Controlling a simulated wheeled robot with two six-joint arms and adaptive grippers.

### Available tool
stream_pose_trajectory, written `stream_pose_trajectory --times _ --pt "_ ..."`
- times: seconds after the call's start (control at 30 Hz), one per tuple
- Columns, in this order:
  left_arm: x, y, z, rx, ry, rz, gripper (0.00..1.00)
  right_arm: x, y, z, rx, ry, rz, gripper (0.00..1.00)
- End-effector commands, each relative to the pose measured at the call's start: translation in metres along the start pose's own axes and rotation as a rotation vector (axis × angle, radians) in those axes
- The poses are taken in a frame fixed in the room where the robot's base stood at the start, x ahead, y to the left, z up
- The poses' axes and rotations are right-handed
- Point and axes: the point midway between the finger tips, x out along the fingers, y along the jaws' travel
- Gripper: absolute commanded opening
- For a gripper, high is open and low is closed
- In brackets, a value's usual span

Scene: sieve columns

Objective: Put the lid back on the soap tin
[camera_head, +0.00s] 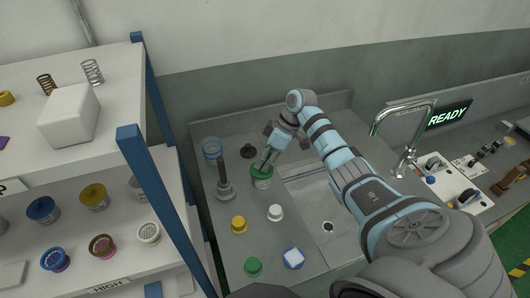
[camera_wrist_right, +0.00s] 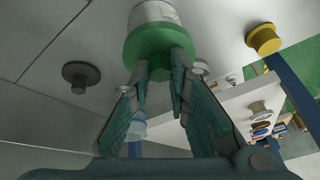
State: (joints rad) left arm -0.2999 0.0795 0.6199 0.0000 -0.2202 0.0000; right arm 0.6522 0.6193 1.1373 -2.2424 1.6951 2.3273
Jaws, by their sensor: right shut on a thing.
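A pale round tin (camera_head: 262,184) stands on the grey counter left of the sink; I take it for the soap tin. A green lid (camera_head: 258,170) is on or right at its top. My right gripper (camera_head: 267,160) reaches down to the lid from above and is shut on it. In the right wrist view the green lid (camera_wrist_right: 150,43) lies against the tin's pale body (camera_wrist_right: 153,13), with my fingertips (camera_wrist_right: 160,68) at the lid's centre. I cannot tell whether the lid is fully seated. My left gripper is not in view.
Close by stand a dark knobbed piece (camera_head: 248,151), a grey post on a base (camera_head: 225,188) and a bluish clear jar (camera_head: 211,148). Yellow (camera_head: 238,225), white (camera_head: 275,213) and green (camera_head: 253,266) knobbed pieces sit nearer. The sink (camera_head: 310,205) and tap (camera_head: 404,150) are right, shelves left.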

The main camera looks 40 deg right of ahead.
Motion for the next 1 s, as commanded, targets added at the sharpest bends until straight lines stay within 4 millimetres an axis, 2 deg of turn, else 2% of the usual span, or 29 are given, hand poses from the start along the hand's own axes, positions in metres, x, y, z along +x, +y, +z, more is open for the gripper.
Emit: stream_pose_trajectory --times 1.0 --pt "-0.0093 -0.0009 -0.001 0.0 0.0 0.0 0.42 0.0005 0.0004 0.0003 -0.001 0.0 0.0 0.0"
